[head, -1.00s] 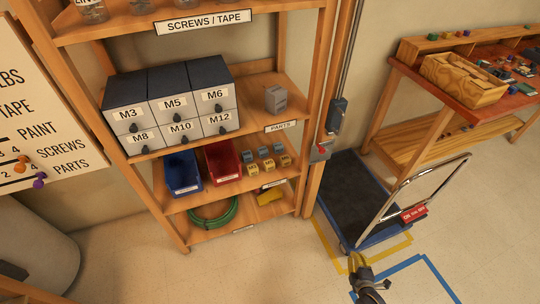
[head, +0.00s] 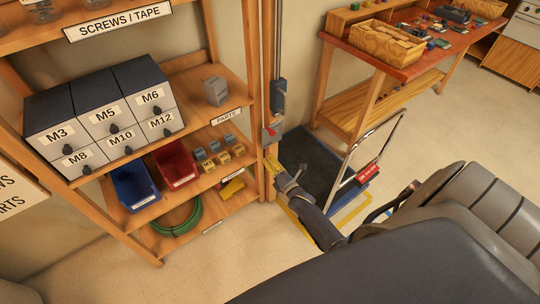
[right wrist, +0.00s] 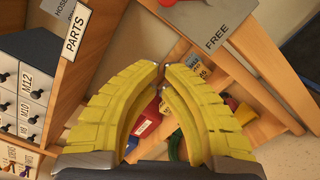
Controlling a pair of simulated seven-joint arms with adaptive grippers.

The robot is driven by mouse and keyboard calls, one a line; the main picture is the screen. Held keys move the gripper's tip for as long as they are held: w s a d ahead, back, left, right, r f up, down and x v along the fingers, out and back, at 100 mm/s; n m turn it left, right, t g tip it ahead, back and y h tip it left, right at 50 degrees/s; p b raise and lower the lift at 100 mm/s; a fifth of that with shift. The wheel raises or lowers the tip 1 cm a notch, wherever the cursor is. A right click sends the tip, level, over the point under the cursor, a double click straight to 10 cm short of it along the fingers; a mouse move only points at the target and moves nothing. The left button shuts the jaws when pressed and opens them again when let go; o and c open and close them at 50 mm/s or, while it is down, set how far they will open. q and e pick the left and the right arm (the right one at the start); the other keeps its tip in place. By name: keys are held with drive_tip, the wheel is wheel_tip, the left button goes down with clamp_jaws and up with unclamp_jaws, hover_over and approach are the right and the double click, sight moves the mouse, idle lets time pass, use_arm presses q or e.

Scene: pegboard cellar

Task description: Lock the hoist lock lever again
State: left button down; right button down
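The hoist lock lever (head: 270,132) is a small red piece on a grey fitting on the post at the right end of the shelf. In the right wrist view its red part (right wrist: 190,2) shows at the top edge, beside a grey plate marked FREE (right wrist: 217,36); most of the lever is cut off. My right gripper (head: 273,166) has yellow fingers and is just below the lever, apart from it. In the right wrist view its fingertips (right wrist: 165,68) nearly meet, with nothing held between them. My left gripper is not in view.
The wooden shelf (head: 220,120) stands left of the post, with labelled drawers, a blue bin (head: 134,188), a red bin (head: 176,166) and small blocks. A grey-blue box (head: 278,98) is above the lever. A flat trolley (head: 308,160) stands right of the post, near a workbench (head: 400,65).

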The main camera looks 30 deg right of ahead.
sight(274, 133)
drive_tip(key=w+d+r, duration=0.2)
drive_tip(key=w+d, duration=0.1)
drive_tip(key=w, duration=0.4)
drive_tip(key=shift+d, duration=0.25)
drive_tip(key=shift+w+r, duration=0.1)
